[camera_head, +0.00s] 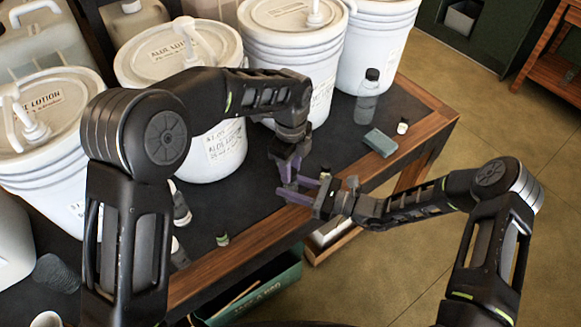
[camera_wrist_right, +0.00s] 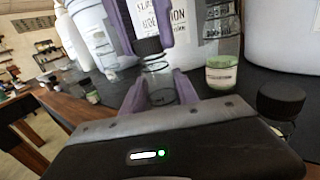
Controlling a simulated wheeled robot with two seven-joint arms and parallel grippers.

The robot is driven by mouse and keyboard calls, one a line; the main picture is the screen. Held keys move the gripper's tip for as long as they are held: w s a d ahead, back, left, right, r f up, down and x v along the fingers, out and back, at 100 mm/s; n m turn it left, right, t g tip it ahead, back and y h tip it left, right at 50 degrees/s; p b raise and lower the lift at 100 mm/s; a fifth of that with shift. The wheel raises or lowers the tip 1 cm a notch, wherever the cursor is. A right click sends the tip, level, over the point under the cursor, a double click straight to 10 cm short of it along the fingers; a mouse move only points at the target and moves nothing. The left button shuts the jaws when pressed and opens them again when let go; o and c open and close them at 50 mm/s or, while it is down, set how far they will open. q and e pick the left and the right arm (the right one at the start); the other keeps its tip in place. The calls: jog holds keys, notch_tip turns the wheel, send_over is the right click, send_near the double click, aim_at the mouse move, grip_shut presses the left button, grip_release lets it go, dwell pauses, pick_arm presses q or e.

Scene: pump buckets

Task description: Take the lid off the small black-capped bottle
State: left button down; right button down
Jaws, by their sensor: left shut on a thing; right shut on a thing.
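The small black-capped bottle shows in the right wrist view, with its clear body (camera_wrist_right: 159,84) low and its black cap (camera_wrist_right: 149,46) above. My right gripper (camera_wrist_right: 160,94), with purple fingers, is shut on the body. My left gripper (camera_wrist_right: 143,42) comes from above and is shut on the cap. Whether cap and body are still joined is hard to tell. In the head view my left gripper (camera_head: 289,173) points down and my right gripper (camera_head: 296,189) reaches in from the right, over the table's front edge. The bottle is mostly hidden there by the fingers.
Large white lotion buckets (camera_head: 185,50) with pumps fill the back of the dark table (camera_head: 262,205). A grey bottle (camera_head: 368,98), a blue-green block (camera_head: 380,142) and a small white bottle (camera_head: 402,127) stand right. A small jar (camera_head: 222,240) sits near the wooden front edge. A green box (camera_head: 262,290) is below.

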pick_arm(q)
jog(key=n, duration=0.5)
jog(key=shift+n, duration=0.3)
jog(key=n, duration=0.2)
jog(key=shift+n, duration=0.4)
jog(key=n, duration=1)
jog(key=shift+n, duration=0.3)
jog(key=n, duration=0.5)
jog(key=shift+n, duration=0.3)
jog(key=n, duration=0.8)
jog(key=shift+r, duration=0.1)
jog(key=n, duration=0.8)
jog(key=shift+n, duration=0.3)
